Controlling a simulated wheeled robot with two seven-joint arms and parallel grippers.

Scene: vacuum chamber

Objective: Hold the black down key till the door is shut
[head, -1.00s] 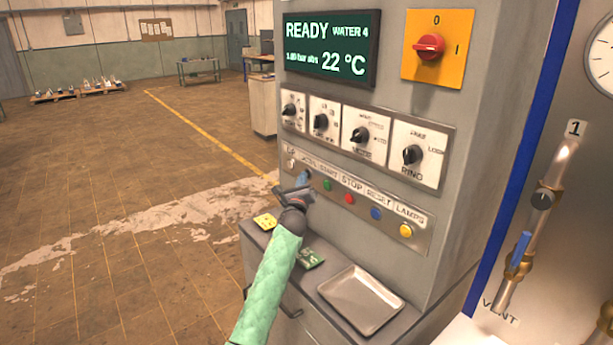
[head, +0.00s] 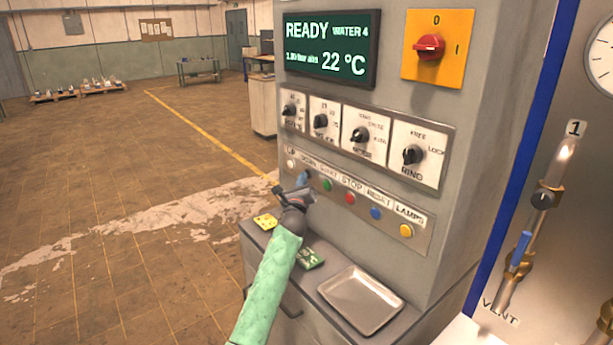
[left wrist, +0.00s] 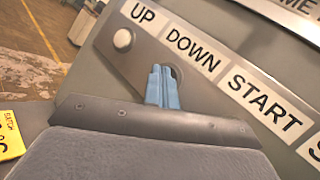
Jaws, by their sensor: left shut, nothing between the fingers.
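The black down key is mostly hidden behind my left gripper's fingertips. Only a dark edge shows beside them under the DOWN label (left wrist: 192,48) in the left wrist view. My left gripper (head: 304,178) has its blue fingers together and empty, with the tips at the button strip (head: 330,187) between the white up key (head: 291,163) and the green start button (head: 327,185). The fingers also show in the left wrist view (left wrist: 162,86). I cannot tell whether they press the key. The chamber door is not clearly in view. My right gripper is not in view.
The display (head: 331,48) reads READY, WATER 4 and 22 °C. Rotary knobs (head: 359,134) sit above the buttons. A vent pipe (head: 538,215) stands at right. Open floor lies left.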

